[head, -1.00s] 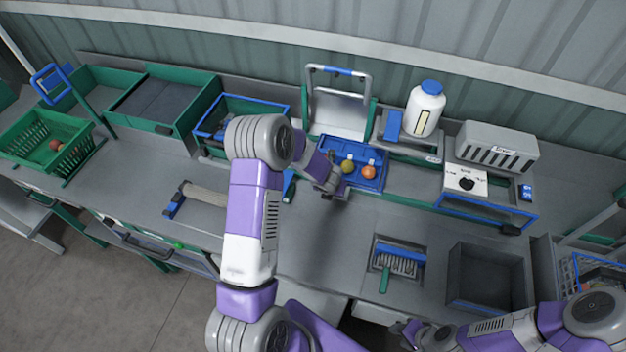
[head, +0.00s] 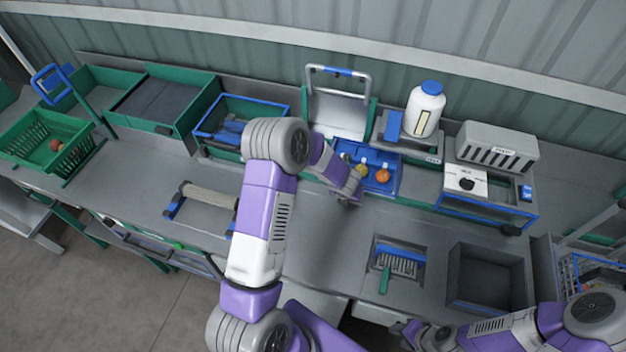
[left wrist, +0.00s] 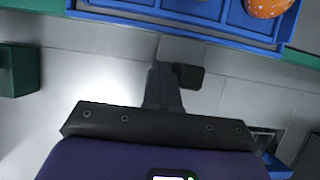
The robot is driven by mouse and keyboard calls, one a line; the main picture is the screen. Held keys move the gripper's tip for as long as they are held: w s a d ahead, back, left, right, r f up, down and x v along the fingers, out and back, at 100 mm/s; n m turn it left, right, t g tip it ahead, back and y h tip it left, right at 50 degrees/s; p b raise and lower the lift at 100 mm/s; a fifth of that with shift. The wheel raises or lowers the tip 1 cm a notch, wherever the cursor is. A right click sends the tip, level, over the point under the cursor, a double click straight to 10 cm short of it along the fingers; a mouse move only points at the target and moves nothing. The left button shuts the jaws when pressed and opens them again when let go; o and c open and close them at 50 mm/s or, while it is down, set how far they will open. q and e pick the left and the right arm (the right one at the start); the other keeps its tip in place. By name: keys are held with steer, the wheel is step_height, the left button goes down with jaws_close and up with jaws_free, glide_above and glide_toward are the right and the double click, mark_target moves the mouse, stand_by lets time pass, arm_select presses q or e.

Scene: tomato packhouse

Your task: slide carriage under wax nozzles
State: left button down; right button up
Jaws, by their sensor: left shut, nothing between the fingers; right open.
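The carriage looks to be the blue tray (head: 395,180) with compartments, at the back middle of the bench. It bears a yellow tomato (head: 361,171) and an orange tomato (head: 382,176). In the left wrist view its blue rim (left wrist: 190,31) crosses the top, with the orange tomato (left wrist: 264,4) at the upper right. My left gripper (head: 355,196) is at the tray's front side; the left wrist view shows its fingers (left wrist: 178,75) together, with nothing between them. Contact is unclear. My right gripper (head: 412,334) is open at the bottom, away from the tray. I cannot make out the wax nozzles.
A white bottle (head: 425,110) with a blue cap stands behind the tray. A white control box (head: 465,183) with a black knob is to the right. A brush (head: 398,262) and a dark bin (head: 487,275) are in front. Bench to the left holds a roller (head: 208,195).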

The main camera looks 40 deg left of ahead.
arm_select(q)
steer(key=shift+w+d+p, duration=0.15)
steer(key=shift+w+d, duration=0.35)
steer(key=shift+d, duration=1.05)
steer(key=shift+w+d+p, duration=0.1)
steer(key=shift+w+d, duration=0.4)
steer(key=shift+d, duration=1)
steer(key=shift+w+d+p, duration=0.15)
steer(key=shift+w+d, duration=0.35)
steer(key=shift+d, duration=1.2)
steer(key=shift+w+d, duration=0.25)
steer(key=shift+d, duration=0.45)
steer(key=shift+w+d, duration=0.2)
steer(key=shift+d, duration=0.45)
steer(key=shift+s+a, duration=0.15)
steer(key=shift+a, duration=0.4)
steer(key=shift+s+a, duration=0.15)
steer(key=shift+a, duration=0.35)
steer(key=s+p+v, duration=0.1)
steer(key=p+v, duration=0.1)
steer(key=v, duration=0.6)
steer(key=shift+s+d, duration=0.2)
steer(key=shift+d, duration=0.05)
steer(key=shift+f, duration=0.15)
